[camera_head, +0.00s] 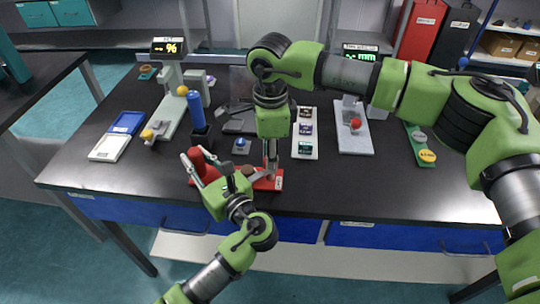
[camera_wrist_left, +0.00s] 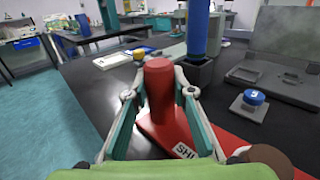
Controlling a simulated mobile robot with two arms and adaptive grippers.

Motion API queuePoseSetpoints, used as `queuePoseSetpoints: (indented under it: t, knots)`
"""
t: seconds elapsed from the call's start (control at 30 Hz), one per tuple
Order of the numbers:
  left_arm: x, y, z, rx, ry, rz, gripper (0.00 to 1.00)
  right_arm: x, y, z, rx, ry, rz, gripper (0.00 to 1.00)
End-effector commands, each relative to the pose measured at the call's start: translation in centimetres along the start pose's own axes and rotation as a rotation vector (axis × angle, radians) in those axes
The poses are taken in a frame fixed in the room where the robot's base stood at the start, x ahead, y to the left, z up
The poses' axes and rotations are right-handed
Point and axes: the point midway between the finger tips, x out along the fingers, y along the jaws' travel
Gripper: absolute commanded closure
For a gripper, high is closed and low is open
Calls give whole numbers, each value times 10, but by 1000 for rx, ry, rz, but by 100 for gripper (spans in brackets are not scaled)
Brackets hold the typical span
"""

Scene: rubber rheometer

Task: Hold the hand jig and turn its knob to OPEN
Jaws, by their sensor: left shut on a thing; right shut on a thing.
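The hand jig has a red base (camera_head: 233,185) near the front edge of the table, with an upright red handle at its left end (camera_wrist_left: 159,85). My left gripper (camera_head: 197,158) is shut around this handle; in the left wrist view one finger lies on each side of it. A white label beginning "SHU" (camera_wrist_left: 184,151) is on the base. A brown round part (camera_wrist_left: 244,155) is on the jig, partly cut off. My right gripper (camera_head: 270,163) points down at the jig's right part and is shut on the knob, mostly hidden; its setting cannot be read.
A blue cylinder on a dark block (camera_head: 196,112) stands just behind the handle. A blue button box (camera_head: 241,145) and a tray of small samples (camera_head: 305,143) are behind the jig. A blue and white tray (camera_head: 118,136) lies left; bare table is at front right.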

Motion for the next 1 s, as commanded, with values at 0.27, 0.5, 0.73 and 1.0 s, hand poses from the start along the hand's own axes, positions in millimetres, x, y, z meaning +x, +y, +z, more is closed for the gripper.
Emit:
queuePoseSetpoints:
  t: [0.27, 0.5, 0.73, 1.0]
  knots:
    - [0, 0, 0, 0, 0, -1, 100, 0, 0, 0, -249, -12, 1, 98]
    - [0, 0, 0, 0, 0, -1, 100, 0, 0, 0, -474, -21, 0, 98]
    - [0, 0, 0, 0, 0, -1, 100, 0, 0, 0, -663, -30, -1, 98]
    - [0, 0, 0, 0, 0, -1, 100, 0, 0, 0, -816, -36, 0, 98]
